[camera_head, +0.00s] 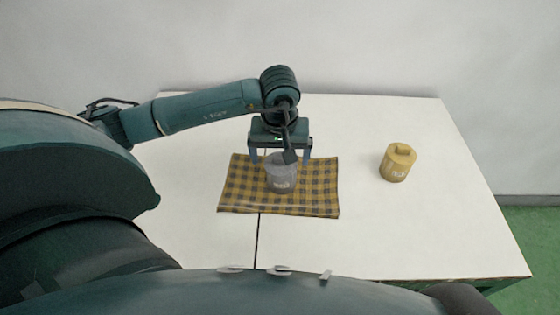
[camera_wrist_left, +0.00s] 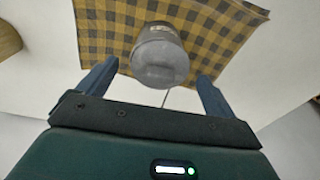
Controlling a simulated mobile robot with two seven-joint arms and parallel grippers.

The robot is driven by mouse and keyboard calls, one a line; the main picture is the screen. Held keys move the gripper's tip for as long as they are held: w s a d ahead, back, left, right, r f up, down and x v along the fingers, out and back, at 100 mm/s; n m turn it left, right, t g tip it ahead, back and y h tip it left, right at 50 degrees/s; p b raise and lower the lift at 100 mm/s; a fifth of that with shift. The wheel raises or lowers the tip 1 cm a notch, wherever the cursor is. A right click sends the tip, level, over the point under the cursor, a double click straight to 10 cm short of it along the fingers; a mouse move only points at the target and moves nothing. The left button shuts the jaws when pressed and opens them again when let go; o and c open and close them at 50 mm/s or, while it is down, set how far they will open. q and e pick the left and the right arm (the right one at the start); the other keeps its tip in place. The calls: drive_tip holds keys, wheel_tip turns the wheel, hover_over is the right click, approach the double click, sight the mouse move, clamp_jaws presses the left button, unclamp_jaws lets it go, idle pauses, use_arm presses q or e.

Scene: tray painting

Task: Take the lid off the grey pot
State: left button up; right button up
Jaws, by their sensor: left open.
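The grey pot (camera_head: 281,180) stands upright on a yellow and dark checked cloth. In the left wrist view the grey pot (camera_wrist_left: 160,58) shows from above, between and beyond my fingertips. Its lid (camera_head: 281,160) appears to be on top, partly hidden by my gripper in the head view. My left gripper (camera_head: 280,157) is open, with one finger on each side of the pot's top. The left wrist view shows the open fingers (camera_wrist_left: 152,72) with nothing held. I cannot tell whether either finger touches the lid. My right gripper is not in view.
The checked cloth (camera_head: 236,195) lies on the white table (camera_head: 420,240). A yellow pot with a lid (camera_head: 397,163) stands to the right, apart from the cloth. The table between them and the front right area are clear. A wall is behind the table.

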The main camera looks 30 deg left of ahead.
use_arm(q)
drive_tip(key=shift+c, duration=0.4)
drive_tip(key=c, duration=1)
